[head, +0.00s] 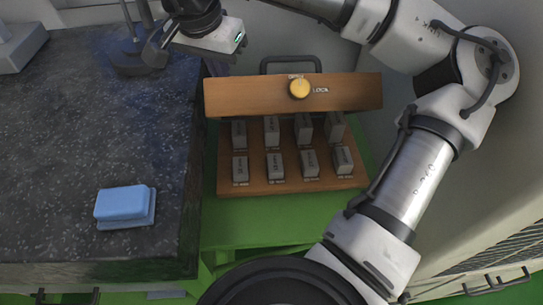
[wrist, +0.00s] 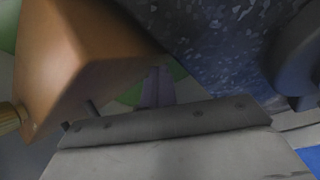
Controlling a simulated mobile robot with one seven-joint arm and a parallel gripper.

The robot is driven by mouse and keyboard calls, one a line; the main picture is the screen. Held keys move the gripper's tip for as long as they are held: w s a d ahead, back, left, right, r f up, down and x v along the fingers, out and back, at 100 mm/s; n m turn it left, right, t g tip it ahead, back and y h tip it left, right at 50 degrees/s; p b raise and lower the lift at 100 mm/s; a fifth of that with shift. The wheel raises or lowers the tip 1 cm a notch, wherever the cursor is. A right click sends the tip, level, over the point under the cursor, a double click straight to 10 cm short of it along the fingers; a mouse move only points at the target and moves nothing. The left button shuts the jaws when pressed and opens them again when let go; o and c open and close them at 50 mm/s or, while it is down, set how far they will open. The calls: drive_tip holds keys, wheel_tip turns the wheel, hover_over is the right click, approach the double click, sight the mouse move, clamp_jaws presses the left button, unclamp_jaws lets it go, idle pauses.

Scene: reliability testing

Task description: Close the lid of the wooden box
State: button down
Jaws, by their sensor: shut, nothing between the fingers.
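The wooden box (head: 225,182) sits on a green surface in the middle of the head view, with several grey labelled blocks standing inside it. Its lid (head: 235,98) is raised, standing above the back part of the box, and bears a round yellow knob (head: 299,88). The lid fills the left of the wrist view (wrist: 95,50), with the knob at the left edge (wrist: 8,118). My gripper (head: 160,40) is shut and empty, above and left of the lid; its fingers show in the wrist view (wrist: 155,88). I cannot tell whether they touch the lid.
A dark speckled counter (head: 60,150) stands left of the box and carries a blue block (head: 124,204). Grey fixtures (head: 20,45) stand at its back. A dark handle (head: 290,62) rises behind the lid. My arm runs along the box's right side.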

wheel_tip(320, 180, up, 9)
drive_tip(key=d+p, duration=0.1)
drive_tip(key=p, duration=0.6)
idle(0.3)
